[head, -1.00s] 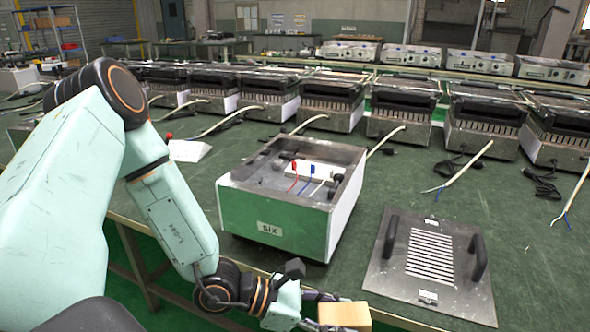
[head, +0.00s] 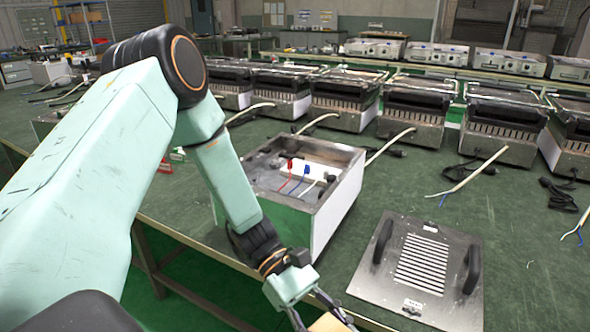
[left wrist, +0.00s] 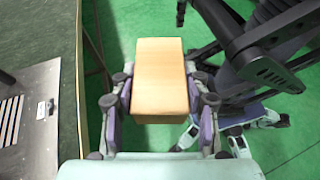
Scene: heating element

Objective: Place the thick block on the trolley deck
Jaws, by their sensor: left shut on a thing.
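A thick wooden block (left wrist: 161,80) is held between the two fingers of my left gripper (left wrist: 161,108) in the left wrist view. Green floor shows below and around it, beside the table edge. In the head view the block (head: 330,323) shows only in part at the bottom edge, with my left gripper (head: 322,312) around it. The trolley deck cannot be made out in these views. My right gripper is not in view.
The green table (head: 400,180) holds an open metal box (head: 330,215) with wires and a slotted plate (head: 400,288) with two black handles. Several grill units stand in a row behind. The table edge (left wrist: 80,90) runs close to my left gripper.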

